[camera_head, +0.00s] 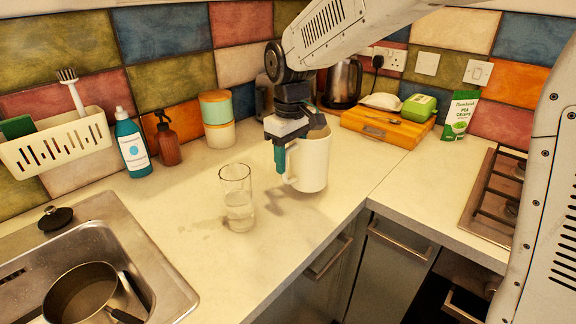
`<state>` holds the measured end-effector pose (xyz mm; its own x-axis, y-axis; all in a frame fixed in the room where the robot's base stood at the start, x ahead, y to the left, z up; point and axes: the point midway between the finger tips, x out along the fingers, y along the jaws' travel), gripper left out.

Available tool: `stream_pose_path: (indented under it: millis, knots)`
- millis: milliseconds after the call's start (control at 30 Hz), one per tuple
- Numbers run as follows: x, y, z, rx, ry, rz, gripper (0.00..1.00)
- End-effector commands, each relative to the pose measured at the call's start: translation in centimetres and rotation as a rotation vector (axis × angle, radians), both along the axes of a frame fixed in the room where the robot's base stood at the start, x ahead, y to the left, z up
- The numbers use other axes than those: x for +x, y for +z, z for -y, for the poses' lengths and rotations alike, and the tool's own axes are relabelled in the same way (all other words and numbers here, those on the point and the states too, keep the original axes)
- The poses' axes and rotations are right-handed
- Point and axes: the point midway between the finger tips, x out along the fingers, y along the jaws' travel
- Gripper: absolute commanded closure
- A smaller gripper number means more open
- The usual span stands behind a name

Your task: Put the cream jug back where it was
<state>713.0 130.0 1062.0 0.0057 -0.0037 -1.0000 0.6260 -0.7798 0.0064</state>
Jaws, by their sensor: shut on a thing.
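The cream jug (311,166) is a cream-white jug with its handle on the left side. It is upright over the counter near the inner corner; I cannot tell whether its base touches the worktop. My gripper (283,158) comes down from above, its teal fingers pointing down at the jug's left side, shut on the jug at its handle. Part of the handle is hidden by the fingers.
A glass of water (238,205) stands close to the left of the jug. A soap bottle (132,145), stacked canisters (217,118), a kettle (344,82) and a wooden board (383,128) line the back. The sink (120,250) is front left. The counter's front edge is near.

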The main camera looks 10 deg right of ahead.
Motion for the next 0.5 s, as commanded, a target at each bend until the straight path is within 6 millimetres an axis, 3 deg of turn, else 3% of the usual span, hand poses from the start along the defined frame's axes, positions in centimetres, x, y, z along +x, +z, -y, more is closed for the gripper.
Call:
stream_pose_path:
  millis: [100,267,500]
  knots:
    - [1.5,-0.1,-0.3,0.000,0.000,0.002,1.00]
    - [1.9,-0.4,-0.3,0.000,0.000,0.001,1.00]
    - [1.8,-3.3,-0.3,-0.001,0.000,-0.001,1.00]
